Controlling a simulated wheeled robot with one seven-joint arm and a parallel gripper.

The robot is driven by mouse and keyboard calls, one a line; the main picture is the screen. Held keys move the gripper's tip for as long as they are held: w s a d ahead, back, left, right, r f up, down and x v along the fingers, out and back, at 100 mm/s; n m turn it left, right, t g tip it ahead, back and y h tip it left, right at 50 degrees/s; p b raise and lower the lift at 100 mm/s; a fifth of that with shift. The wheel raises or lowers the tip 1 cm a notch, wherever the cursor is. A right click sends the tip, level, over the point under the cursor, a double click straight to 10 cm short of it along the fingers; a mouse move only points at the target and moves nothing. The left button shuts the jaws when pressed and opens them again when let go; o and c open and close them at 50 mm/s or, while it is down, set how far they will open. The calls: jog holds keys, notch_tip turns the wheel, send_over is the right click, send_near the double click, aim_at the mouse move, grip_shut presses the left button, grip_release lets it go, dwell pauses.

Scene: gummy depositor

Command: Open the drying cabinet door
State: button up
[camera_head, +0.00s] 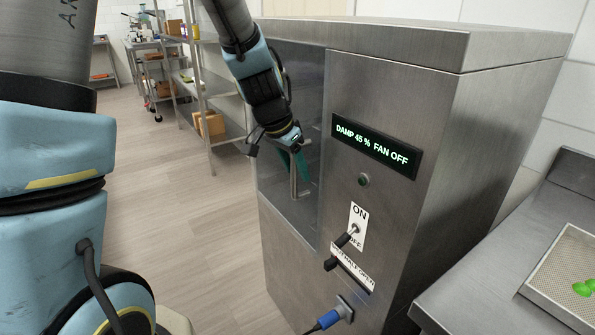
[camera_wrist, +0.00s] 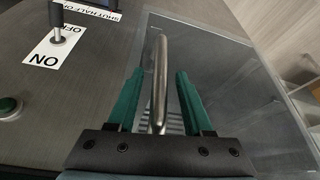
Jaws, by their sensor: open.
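The drying cabinet (camera_head: 450,110) is a brushed steel box with a display reading "DAMP 45 % FAN OFF". Its clear door (camera_head: 297,75) is on the left part of the front and looks closed, flush with the panel. The door handle (camera_head: 293,182) is an upright metal bar. My gripper (camera_head: 292,158) is at the handle, with green fingers apart. In the wrist view, the handle (camera_wrist: 159,70) runs between the two open fingers of my gripper (camera_wrist: 158,80), with visible gaps beside it. The door pane (camera_wrist: 225,75) shows behind it.
A steel table (camera_head: 470,300) with a tray (camera_head: 570,262) stands at right. Floor left of the cabinet is clear; shelves (camera_head: 212,130) stand behind.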

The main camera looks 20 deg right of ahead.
jog(key=shift+x, duration=0.85)
grip_shut()
dwell(0.9)
